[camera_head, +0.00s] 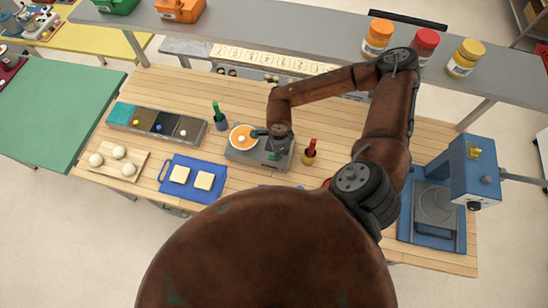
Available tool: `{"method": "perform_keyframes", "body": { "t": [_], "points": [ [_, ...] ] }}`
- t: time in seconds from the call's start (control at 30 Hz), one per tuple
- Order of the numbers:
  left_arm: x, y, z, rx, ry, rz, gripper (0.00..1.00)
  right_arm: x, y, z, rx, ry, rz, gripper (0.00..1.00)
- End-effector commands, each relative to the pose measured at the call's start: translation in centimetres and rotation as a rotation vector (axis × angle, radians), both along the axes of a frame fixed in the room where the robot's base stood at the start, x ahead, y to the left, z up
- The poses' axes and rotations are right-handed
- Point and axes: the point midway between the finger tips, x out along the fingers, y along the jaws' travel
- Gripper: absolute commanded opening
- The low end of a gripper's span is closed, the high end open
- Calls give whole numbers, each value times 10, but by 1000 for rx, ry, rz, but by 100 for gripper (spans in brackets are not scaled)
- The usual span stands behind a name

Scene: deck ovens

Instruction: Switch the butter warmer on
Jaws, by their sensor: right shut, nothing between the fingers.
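The butter warmer (238,155) is a grey, low unit in the middle of the wooden worktop. A white round pan with orange contents (243,137) sits on its left part. My right gripper (277,143) is over the right part of the warmer, just right of the pan, shut and empty. A small green piece (273,156) shows below the gripper; I cannot tell if it is the switch or whether the fingers touch it. The gripper and wrist hide part of the warmer. My left gripper is out of view.
A green-handled holder (219,121) and a red-topped pot (310,155) flank the warmer. A blue board with pale squares (187,194), a board with dough balls (133,170) and a blue press (470,180) share the worktop (165,85). A shelf with jars (330,37) runs behind.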

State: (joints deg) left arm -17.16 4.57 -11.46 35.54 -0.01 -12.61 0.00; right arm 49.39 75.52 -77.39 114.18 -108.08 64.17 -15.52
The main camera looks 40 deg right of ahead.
Motion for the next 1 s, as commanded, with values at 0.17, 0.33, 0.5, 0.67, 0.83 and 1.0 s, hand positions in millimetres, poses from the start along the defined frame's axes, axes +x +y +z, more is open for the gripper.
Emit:
{"method": "perform_keyframes", "body": {
  "t": [0.17, 0.33, 0.5, 0.67, 0.83, 1.0],
  "points": [
    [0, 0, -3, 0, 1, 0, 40, 0, 0, -3, 0, 0, 0, 0],
    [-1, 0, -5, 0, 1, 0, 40, 0, 0, -6, 0, 0, 0, 0],
    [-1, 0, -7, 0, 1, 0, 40, 0, 0, -8, 0, 0, 0, 0],
    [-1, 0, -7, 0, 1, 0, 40, 0, 0, -8, 0, 0, 0, 0],
    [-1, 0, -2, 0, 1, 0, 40, 0, 0, 1, 0, 0, 0, 0],
    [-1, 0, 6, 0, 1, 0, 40, 0, 0, 14, 0, 0, 0, 0]
  ]
}}
